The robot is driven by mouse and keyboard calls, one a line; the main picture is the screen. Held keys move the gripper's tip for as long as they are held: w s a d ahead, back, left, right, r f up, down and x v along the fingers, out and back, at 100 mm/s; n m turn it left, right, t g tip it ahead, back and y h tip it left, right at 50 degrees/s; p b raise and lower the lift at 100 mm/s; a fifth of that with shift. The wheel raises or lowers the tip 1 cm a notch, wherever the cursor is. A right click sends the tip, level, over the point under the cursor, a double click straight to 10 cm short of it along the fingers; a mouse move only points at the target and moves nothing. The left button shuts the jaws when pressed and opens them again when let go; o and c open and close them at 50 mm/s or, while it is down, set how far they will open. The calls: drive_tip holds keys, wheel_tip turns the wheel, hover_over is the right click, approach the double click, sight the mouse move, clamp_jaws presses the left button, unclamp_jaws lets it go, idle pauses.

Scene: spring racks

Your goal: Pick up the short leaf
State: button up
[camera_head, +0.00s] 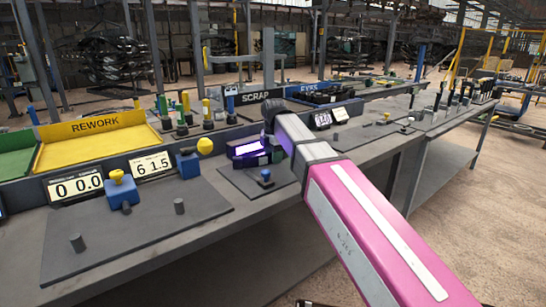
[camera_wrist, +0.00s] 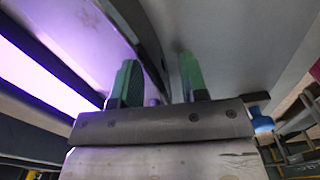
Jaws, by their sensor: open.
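In the head view my pink and grey arm reaches over the bench, and my gripper is not clearly seen there. I cannot make out the short leaf for sure in either view.
The grey bench (camera_head: 225,215) carries a yellow REWORK tray (camera_head: 85,150), digital displays (camera_head: 152,165), blue blocks (camera_head: 188,165) and a purple-lit box (camera_head: 246,150). Upright dark tools (camera_head: 465,95) stand at the far right end. The concrete floor at right is open.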

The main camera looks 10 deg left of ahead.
drive_tip(key=shift+f, duration=0.2)
clamp_jaws()
